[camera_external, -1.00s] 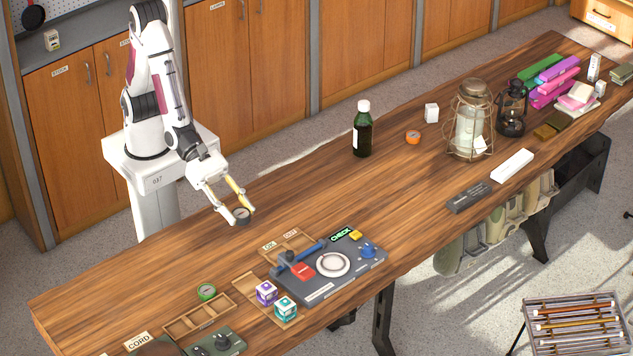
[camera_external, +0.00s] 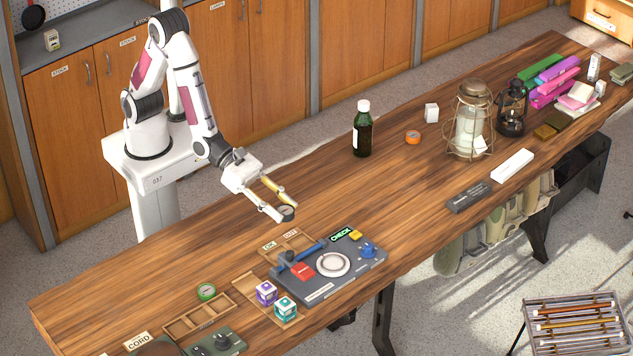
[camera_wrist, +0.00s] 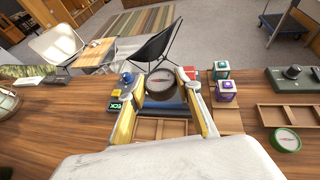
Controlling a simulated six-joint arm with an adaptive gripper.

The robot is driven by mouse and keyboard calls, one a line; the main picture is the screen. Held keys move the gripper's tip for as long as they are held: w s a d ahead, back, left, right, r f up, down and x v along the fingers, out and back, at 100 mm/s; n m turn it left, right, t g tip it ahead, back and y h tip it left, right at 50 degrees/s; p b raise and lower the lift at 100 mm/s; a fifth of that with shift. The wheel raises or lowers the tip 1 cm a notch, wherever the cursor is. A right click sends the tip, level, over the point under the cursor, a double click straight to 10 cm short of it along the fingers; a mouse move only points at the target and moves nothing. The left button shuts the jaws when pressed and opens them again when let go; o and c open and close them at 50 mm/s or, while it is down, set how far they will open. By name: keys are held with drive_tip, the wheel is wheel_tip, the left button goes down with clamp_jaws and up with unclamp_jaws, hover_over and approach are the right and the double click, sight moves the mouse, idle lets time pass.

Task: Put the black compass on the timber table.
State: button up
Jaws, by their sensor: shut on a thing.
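The black compass (camera_external: 286,214) has a dark case and a pale dial. My gripper (camera_external: 279,206) is shut on it, with the yellow-sided fingers on either side. In the wrist view the compass (camera_wrist: 160,84) is between the fingertips, in front of the grey test board. It appears to be held above the table, but the exact gap is hard to tell. The timber table (camera_external: 330,200) is the long brown plank top under my gripper, with bare wood around the compass in the outside view.
The grey board (camera_external: 345,275) with a white ring and small trays (camera_external: 287,243) lie close below the gripper. A green round compass (camera_external: 206,291) and two small boxes (camera_external: 266,292) are nearer. A dark bottle (camera_external: 362,130), orange disc (camera_external: 413,137) and lanterns (camera_external: 469,120) stand farther right.

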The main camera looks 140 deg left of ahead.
drive_tip(key=w+a+f+n+g+y, duration=0.1)
drive_tip(key=a+f+n+y, duration=0.1)
drive_tip(key=a, duration=0.7)
drive_tip(key=w+a+f+n+g+y, duration=0.1)
drive_tip(key=a+f+n+y, duration=0.1)
drive_tip(key=a, duration=0.6)
drive_tip(key=n+g+y, duration=0.3)
drive_tip(key=n+y, duration=0.1)
drive_tip(key=n, duration=0.1)
hover_over(393, 199)
wheel_tip(393, 199, down, 2)
drive_tip(key=shift+w+f, duration=0.1)
drive_tip(key=shift+f, duration=2.45)
drive_tip(key=shift+f, duration=2.3)
drive_tip(key=shift+f, duration=0.2)
